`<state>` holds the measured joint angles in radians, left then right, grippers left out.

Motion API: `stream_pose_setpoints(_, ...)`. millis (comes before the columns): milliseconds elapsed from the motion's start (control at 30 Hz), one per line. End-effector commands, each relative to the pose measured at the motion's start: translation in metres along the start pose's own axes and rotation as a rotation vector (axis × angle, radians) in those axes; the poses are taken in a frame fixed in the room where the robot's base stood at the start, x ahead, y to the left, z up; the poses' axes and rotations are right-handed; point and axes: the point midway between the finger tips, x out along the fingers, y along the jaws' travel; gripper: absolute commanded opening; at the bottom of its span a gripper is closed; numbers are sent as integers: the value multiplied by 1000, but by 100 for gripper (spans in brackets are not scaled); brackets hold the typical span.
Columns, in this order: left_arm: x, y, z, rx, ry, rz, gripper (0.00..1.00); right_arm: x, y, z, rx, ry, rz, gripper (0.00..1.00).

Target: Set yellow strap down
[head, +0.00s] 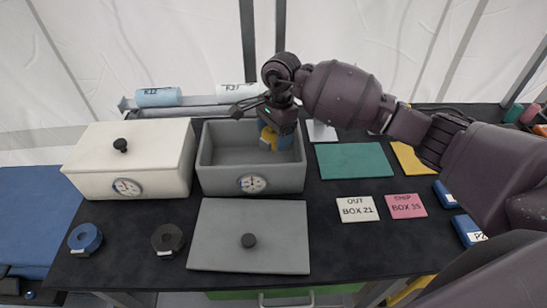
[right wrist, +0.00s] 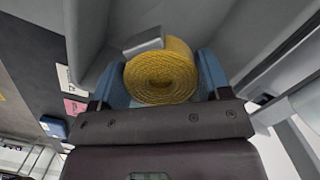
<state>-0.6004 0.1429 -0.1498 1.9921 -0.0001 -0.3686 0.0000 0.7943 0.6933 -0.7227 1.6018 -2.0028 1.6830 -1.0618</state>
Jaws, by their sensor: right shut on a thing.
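The yellow strap (right wrist: 160,72) is a coiled roll with a grey buckle, held between the two blue fingers of my right gripper (right wrist: 160,85) in the right wrist view. In the head view my right gripper (head: 275,132) points down inside the right part of the open grey box (head: 222,180), with a little of the yellow strap (head: 267,139) showing. The box walls rise around the strap. Whether the strap touches the box floor cannot be told. My left gripper is not in view.
The grey lid (head: 220,250) lies in front of the box. A closed white box (head: 90,170) stands at left. Blue (head: 85,238) and black (head: 167,238) rolls lie in front. Cards (head: 357,208) and a teal mat (head: 355,160) lie right.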

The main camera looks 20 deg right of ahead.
Motion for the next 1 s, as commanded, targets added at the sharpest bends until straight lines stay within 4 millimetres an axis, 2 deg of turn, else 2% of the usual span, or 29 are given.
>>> stream_pose_setpoints(100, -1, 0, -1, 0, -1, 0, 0, 24, 0, -2, 1, -2, 2, 41)
stream_pose_setpoints(200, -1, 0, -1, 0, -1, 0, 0, 38, 1, -4, 0, 0, 2, 41)
stream_pose_setpoints(467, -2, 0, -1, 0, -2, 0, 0, 53, 0, -6, 0, 0, 0, 41)
stream_pose_setpoints(700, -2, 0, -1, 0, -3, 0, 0, 83, 0, -10, 0, -1, 2, 41)
stream_pose_setpoints(800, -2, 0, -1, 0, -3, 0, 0, 90, 0, -11, 0, 0, 1, 41)
stream_pose_setpoints(1000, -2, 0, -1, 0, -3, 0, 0, 90, 0, -11, -1, 1, 0, 41)
